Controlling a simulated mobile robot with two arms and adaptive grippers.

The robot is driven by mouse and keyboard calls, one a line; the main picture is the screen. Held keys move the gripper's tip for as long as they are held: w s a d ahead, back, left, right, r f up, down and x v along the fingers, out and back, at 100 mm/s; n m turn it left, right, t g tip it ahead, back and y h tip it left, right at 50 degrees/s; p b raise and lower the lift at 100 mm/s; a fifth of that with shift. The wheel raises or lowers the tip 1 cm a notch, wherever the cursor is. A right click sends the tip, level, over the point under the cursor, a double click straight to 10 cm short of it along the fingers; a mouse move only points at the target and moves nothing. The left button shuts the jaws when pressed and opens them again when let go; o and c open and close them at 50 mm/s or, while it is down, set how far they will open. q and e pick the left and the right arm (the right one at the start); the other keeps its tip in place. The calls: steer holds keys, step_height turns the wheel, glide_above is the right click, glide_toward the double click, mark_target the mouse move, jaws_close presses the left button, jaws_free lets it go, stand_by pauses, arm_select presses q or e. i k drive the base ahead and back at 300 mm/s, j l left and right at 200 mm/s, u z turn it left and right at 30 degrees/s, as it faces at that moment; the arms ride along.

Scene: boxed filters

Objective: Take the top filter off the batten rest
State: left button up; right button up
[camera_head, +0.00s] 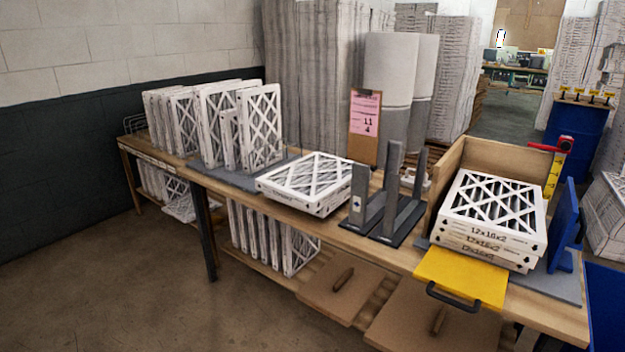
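A white cardboard-framed filter (314,178) with a crossed lattice face lies flat in the middle of the workbench. Its side looks like one or two layers; I cannot tell which. Any battens beneath it are hidden. A second flat stack of several filters (492,210), marked 12x16x2 on the sides, sits at the right in front of a wooden board corner. Which of these is on the batten rest is not clear from this view. Neither of my grippers is in view.
Upright filters (262,128) stand in a rack at the bench's left. Grey upright posts (391,185) on dark bases stand between the flat filters. A yellow plate with a black handle (462,278) is at the bench front. A blue upright panel (564,225) stands right of the stack.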

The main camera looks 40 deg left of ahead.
mark_target(309, 182)
steer(key=j+z, duration=0.15)
steer(key=z, duration=0.3)
steer(key=j+z, duration=0.15)
steer(key=j, duration=0.25)
steer(key=k+j+z, duration=0.2)
steer(key=j, duration=0.15)
steer(key=j+z, duration=0.15)
steer(key=j, duration=0.25)
steer(key=k+j+z, duration=0.15)
steer(key=j, duration=0.15)
